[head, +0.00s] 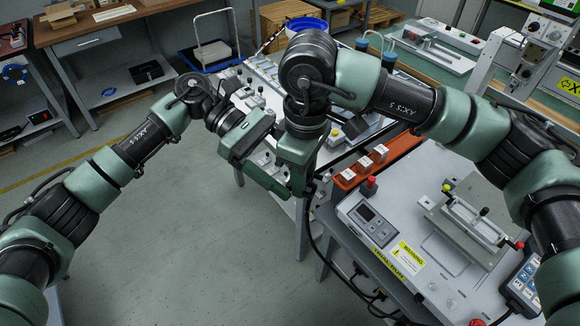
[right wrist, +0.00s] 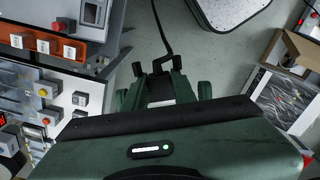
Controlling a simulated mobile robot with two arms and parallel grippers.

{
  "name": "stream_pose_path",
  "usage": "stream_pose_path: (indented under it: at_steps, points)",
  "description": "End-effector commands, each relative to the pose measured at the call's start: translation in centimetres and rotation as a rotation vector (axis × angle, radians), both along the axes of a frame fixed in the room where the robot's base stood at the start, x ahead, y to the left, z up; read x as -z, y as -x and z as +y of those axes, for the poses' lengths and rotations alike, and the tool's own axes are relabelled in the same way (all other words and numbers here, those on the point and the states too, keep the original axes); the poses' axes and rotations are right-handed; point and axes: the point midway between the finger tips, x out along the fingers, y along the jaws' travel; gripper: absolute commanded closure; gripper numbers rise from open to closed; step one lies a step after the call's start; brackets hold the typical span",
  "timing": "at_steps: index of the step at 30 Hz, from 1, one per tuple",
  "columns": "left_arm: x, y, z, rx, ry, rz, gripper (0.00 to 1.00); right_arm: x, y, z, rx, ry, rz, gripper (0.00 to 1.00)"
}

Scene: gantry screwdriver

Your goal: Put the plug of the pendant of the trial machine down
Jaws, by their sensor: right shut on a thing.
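My right gripper (head: 308,188) is low in the middle of the head view, in front of the machine benches. It is shut on the plug, which is mostly hidden between the fingers; the plug's dark end (right wrist: 160,80) shows in the right wrist view. A black cable (head: 328,258) runs from it down past the bench edge. The pendant (head: 524,284), a keypad with blue and white buttons, lies at the right on the pale machine (head: 405,215) with a yellow warning label. My left gripper (head: 245,138) is just left of the right one; its fingers are hidden.
An orange rack (head: 347,182) with white-labelled blocks stands at the machine's back-left edge. A second bench (head: 262,98) with knobs lies behind my grippers. Cables (head: 375,295) hang under the machine's front edge. The floor (head: 180,230) at left is clear.

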Motion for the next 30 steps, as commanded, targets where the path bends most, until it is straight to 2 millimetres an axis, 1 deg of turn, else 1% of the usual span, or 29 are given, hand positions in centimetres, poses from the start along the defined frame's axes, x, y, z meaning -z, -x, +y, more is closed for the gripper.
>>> stream_pose_path:
  at_steps: [7, 11, 14, 24, 30]
  points:
    - [0.0, -0.1, 0.1, -0.002, 0.000, -0.001, 0.24, 0.0, 0.0, 0.0, 0.000, -0.001, 0.000, 1.00]
    - [-0.4, -0.6, 0.8, -0.004, -0.001, -0.001, 0.24, 0.0, 0.0, 0.0, 0.000, -0.001, 0.000, 1.00]
    - [-0.9, -1.3, 1.9, -0.005, -0.001, -0.002, 0.24, 0.0, 0.0, 0.0, -0.001, -0.001, 0.000, 1.00]
    - [-3.4, -4.2, 7.0, -0.004, 0.000, -0.002, 0.24, 0.0, 0.0, 0.0, -0.001, -0.001, 0.000, 1.00]
    - [-4.3, -5.3, 8.9, -0.002, 0.001, -0.002, 0.24, 0.0, 0.0, 0.0, -0.001, -0.001, 0.000, 1.00]
